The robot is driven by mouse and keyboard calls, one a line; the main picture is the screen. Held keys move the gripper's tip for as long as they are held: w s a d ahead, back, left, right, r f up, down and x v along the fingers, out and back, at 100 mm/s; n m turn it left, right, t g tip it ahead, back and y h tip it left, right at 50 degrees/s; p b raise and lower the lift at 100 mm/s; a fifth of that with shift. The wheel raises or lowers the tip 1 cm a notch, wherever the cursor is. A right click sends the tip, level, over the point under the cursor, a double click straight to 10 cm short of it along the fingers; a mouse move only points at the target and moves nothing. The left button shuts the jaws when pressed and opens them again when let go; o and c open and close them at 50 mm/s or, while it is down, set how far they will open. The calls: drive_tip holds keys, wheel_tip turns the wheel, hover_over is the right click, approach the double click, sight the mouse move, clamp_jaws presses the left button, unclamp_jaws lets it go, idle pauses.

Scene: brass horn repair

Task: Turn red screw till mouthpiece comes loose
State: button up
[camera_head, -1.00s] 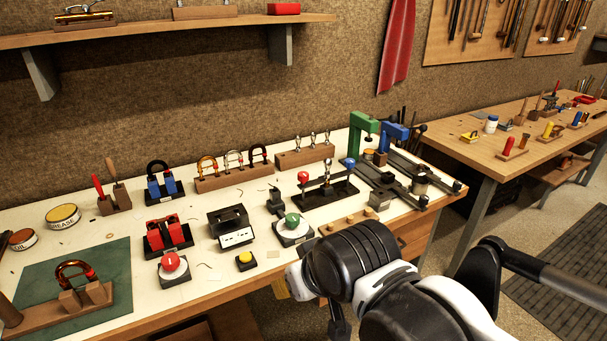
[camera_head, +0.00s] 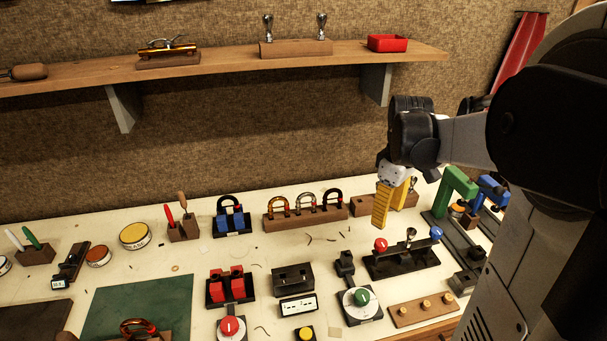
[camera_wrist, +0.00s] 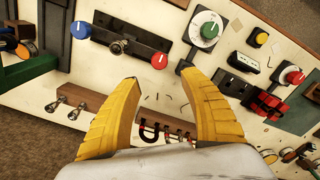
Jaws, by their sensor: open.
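A black fixture (camera_head: 402,262) on the bench holds a silver mouthpiece (camera_head: 411,236) upright in its middle. A red knob (camera_head: 380,244), likely the red screw, is at its left end and a blue knob (camera_head: 436,233) at its right. In the wrist view the red knob (camera_wrist: 160,61) lies just beyond my fingertips, with the mouthpiece (camera_wrist: 117,47) and blue knob (camera_wrist: 80,30) to its left. My gripper (camera_head: 385,220) has yellow fingers pointing down above the fixture's left end. In the wrist view my gripper (camera_wrist: 160,79) is open and empty, apart from the knob.
A green-knobbed dial (camera_head: 362,298) stands in front of the fixture. A wooden rack with horseshoe-shaped pieces (camera_head: 306,212) is behind and left. A green clamp (camera_head: 455,188) stands to the right. A shelf (camera_head: 220,59) runs above the bench. My arm hides the right side.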

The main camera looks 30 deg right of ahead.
sight(382, 243)
wheel_tip(382, 243, down, 11)
drive_tip(key=b, duration=0.4)
drive_tip(key=shift+s+d+r, duration=0.1)
drive_tip(key=shift+c, duration=0.2)
clamp_jaws()
